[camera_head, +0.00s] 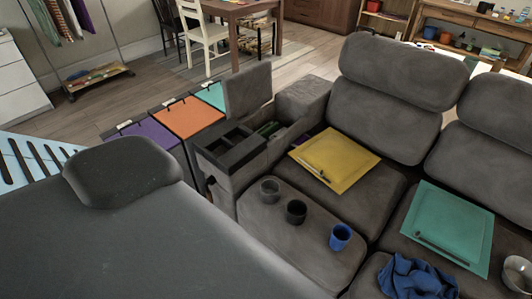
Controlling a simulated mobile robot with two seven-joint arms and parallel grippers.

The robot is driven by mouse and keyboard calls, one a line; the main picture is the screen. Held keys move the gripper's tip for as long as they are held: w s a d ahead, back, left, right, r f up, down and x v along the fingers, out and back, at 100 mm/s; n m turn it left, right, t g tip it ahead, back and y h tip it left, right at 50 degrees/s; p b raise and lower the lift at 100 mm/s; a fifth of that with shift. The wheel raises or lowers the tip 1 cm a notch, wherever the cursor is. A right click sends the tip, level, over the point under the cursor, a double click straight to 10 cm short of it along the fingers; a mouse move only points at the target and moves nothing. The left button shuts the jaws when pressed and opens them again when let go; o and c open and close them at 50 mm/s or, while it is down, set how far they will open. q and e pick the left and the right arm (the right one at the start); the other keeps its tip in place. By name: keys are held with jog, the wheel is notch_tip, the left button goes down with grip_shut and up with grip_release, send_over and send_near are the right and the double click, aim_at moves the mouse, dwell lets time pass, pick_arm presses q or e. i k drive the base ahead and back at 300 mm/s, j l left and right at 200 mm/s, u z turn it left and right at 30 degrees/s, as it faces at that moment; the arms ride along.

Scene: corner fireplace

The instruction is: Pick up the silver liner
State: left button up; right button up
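No gripper of mine shows in the head view. Three small cup-shaped liners stand on the front grey seat: a grey one (270,190) at the left, a black one (296,212) in the middle and a blue one (340,237) at the right. A pale, shiny silver-looking cup (517,272) stands at the right edge, partly cut off by the frame. I cannot tell for sure which of the grey one and the shiny one is the silver liner.
A yellow folder (335,160), a green folder (447,226) and a blue cloth (417,278) lie on the sofa. Bins with purple, orange (187,117) and teal tops stand behind. Floor beyond is partly clear.

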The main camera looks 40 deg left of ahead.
aim_at(269, 188)
jog(key=i+j, duration=0.15)
jog(key=j, duration=0.25)
jog(key=i+j, duration=0.1)
jog(key=j, duration=0.35)
jog(key=i+j, duration=0.15)
jog(key=j, duration=0.25)
jog(key=i+j, duration=0.15)
jog(key=j, duration=0.3)
